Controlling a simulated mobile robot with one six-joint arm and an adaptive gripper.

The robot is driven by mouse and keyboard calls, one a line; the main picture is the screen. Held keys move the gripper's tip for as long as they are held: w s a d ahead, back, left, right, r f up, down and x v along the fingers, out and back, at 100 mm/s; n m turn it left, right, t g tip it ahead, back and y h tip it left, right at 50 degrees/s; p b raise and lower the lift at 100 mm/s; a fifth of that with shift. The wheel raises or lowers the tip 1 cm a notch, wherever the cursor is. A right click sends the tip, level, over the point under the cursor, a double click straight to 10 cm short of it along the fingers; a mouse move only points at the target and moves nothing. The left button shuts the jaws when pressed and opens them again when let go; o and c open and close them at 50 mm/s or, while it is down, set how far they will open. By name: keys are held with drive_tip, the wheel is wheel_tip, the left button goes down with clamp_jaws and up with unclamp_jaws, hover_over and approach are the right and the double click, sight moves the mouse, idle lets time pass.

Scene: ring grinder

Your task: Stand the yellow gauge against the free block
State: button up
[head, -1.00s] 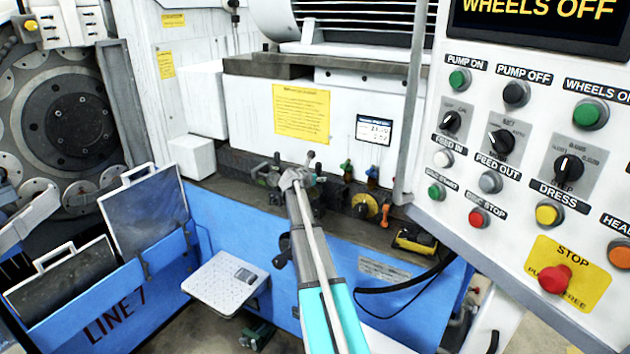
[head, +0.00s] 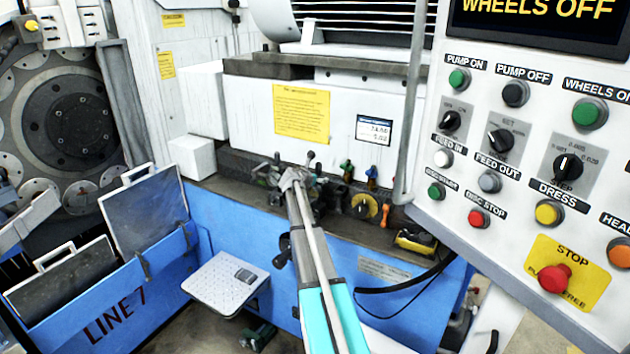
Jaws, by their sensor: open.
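A yellow round dial-like piece (head: 365,206) sits on the dark ledge of the blue machine, right of my arm. A yellow-and-black device (head: 415,241) lies further right on the ledge, beside a black cable. I cannot tell for sure which of the two is the yellow gauge. My gripper (head: 270,174) is at the far end of my arm, over the ledge and left of both yellow things. It is open, but small and partly hidden among dark parts. I cannot pick out the free block; a white block (head: 192,157) stands at the ledge's left end.
The control panel (head: 540,150) fills the right side, close to the ledge. A white platform (head: 222,283) juts out below left. Two grey lidded bins (head: 145,210) stand at the left.

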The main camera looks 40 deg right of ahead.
drive_tip(key=shift+r, duration=0.1)
drive_tip(key=p+v, duration=0.4)
drive_tip(key=v, duration=0.8)
drive_tip(key=shift+p, duration=0.35)
drive_tip(key=shift+w, duration=0.1)
drive_tip(key=s+a+f+m+g+y, duration=0.1)
drive_tip(key=s+a+f+m+y, duration=0.2)
drive_tip(key=s+a+m, duration=0.4)
drive_tip(key=s+a+f+m+g+y, duration=0.2)
drive_tip(key=s+a+m, duration=0.6)
drive_tip(key=a, duration=1.3)
drive_tip(key=s+a+f+m+g+y, duration=0.2)
drive_tip(key=s+a+f+m+y, duration=0.4)
drive_tip(key=s+a, duration=0.5)
drive_tip(key=a+m+y, duration=0.1)
drive_tip(key=a, duration=0.2)
drive_tip(key=shift+s+a+f+m+y, duration=0.2)
drive_tip(key=shift+a+m+y, duration=0.1)
drive_tip(key=shift+a, duration=0.1)
